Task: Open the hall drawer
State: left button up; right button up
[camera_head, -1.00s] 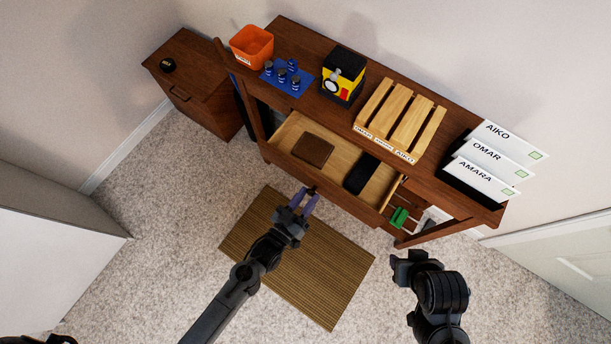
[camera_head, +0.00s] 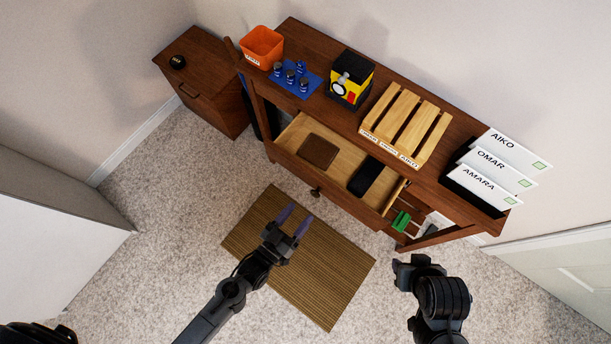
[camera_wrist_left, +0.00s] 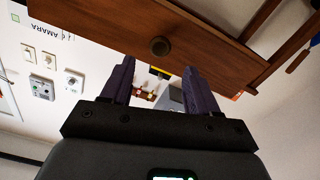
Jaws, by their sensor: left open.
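The hall drawer (camera_head: 293,163) stands pulled out of the brown console table (camera_head: 341,114), with its inside showing. A brown wallet-like item (camera_head: 318,151) and a black item (camera_head: 365,177) lie in it. Its round knob (camera_head: 317,191) is on the front, and the knob also shows in the left wrist view (camera_wrist_left: 160,46). My left gripper (camera_head: 295,219) is open and empty, in front of the drawer and apart from the knob. My right gripper (camera_head: 402,270) is in front of the table's right end; its jaws are not clear.
On the tabletop are an orange bin (camera_head: 262,46), a blue mat (camera_head: 304,88) with small bottles, a yellow-black box (camera_head: 350,78), a wooden slotted rack (camera_head: 405,126) and name cards (camera_head: 490,172). A side cabinet (camera_head: 208,82) stands left. A striped mat (camera_head: 312,273) covers the floor in front.

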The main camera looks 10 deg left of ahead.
pick_arm(q)
jog(key=v, duration=0.4)
jog(key=shift+s+a, duration=0.1)
jog(key=shift+s, duration=0.1)
jog(key=shift+w, duration=0.1)
